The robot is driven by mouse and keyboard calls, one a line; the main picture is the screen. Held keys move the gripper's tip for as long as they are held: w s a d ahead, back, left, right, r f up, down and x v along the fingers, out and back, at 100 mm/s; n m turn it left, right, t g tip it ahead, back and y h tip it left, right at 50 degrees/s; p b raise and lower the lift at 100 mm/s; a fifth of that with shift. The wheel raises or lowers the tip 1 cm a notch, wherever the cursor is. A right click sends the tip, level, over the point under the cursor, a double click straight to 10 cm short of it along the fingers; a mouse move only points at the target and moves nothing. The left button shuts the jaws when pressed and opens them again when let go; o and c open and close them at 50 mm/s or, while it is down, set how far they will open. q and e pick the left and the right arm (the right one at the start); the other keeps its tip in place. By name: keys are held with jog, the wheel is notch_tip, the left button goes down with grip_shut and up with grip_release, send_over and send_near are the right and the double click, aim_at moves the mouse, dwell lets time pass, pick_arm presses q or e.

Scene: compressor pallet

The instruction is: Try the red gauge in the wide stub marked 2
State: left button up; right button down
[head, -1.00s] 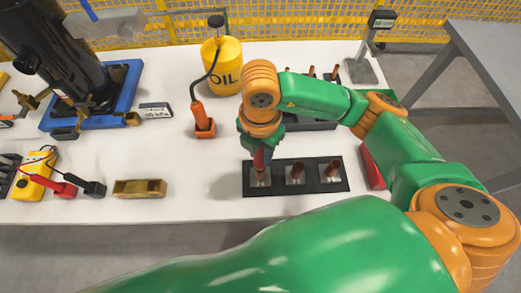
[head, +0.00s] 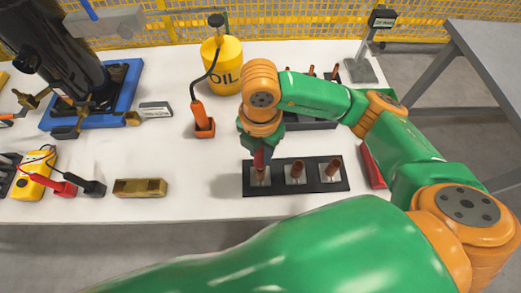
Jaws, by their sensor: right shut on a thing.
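My right gripper (head: 262,146) points down over the leftmost place of a black holder (head: 311,186) near the table's front edge. It is shut on the red gauge (head: 259,158), of which only a narrow red part shows. The gauge's lower end is at the top of the left copper stub (head: 258,174); I cannot tell whether it is inside or just above. Two more copper stubs, the middle one (head: 297,169) and the right one (head: 334,167), stand on pale plates in the holder. No stub number is readable. My left gripper is not in view.
Behind my right arm is a dark rack (head: 312,124) with copper pieces. A yellow oil can (head: 222,66), an orange-handled tool (head: 202,120), a brass block (head: 140,188) and a yellow meter (head: 33,186) stand around. A red wedge (head: 372,167) lies right of the holder.

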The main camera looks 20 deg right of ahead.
jog(key=shift+r+p, duration=1.3)
jog(key=shift+r, duration=0.3)
jog(key=shift+f, duration=0.1)
notch_tip(320, 180, down, 2)
jog(key=shift+f+b, duration=0.1)
jog(key=shift+b, duration=1.05)
jog(key=shift+f+b, duration=0.4)
jog(key=shift+b, duration=0.3)
dwell(1.3)
